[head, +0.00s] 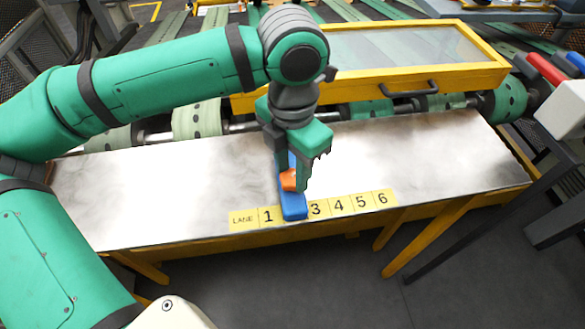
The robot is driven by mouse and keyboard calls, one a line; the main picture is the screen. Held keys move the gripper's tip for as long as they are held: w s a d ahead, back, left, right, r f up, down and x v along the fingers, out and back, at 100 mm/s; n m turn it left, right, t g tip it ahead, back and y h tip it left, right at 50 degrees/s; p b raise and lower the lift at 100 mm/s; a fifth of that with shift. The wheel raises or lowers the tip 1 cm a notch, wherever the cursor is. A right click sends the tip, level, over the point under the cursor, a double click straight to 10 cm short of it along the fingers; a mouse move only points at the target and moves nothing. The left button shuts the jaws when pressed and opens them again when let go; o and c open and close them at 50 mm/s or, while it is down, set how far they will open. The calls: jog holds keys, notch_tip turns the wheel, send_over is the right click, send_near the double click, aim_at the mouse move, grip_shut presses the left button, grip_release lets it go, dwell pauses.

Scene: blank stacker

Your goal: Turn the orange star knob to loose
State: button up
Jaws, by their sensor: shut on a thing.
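The orange star knob (288,180) sits on top of a blue block (293,207) on the metal table, over the strip of lane labels between 1 and 3. My gripper (290,179) points down from above and is shut on the knob. Its fingers hide much of the knob, so I cannot tell which way the knob is turned. No loose or tight marking can be made out.
The shiny metal table (420,160) is clear on both sides of the blue block. A yellow lane label strip (345,205) runs along its front edge. Behind stand a yellow-framed glass cover (400,50) with a dark handle (410,88) and a row of green rollers.

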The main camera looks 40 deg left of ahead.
aim_at(292, 177)
jog(key=n, duration=0.5)
jog(key=shift+n, duration=0.3)
jog(key=shift+s+n, duration=0.1)
jog(key=shift+n, duration=2)
jog(key=o, duration=1)
jog(key=shift+o, duration=0.2)
notch_tip(292, 177, up, 11)
jog(key=shift+f, duration=0.1)
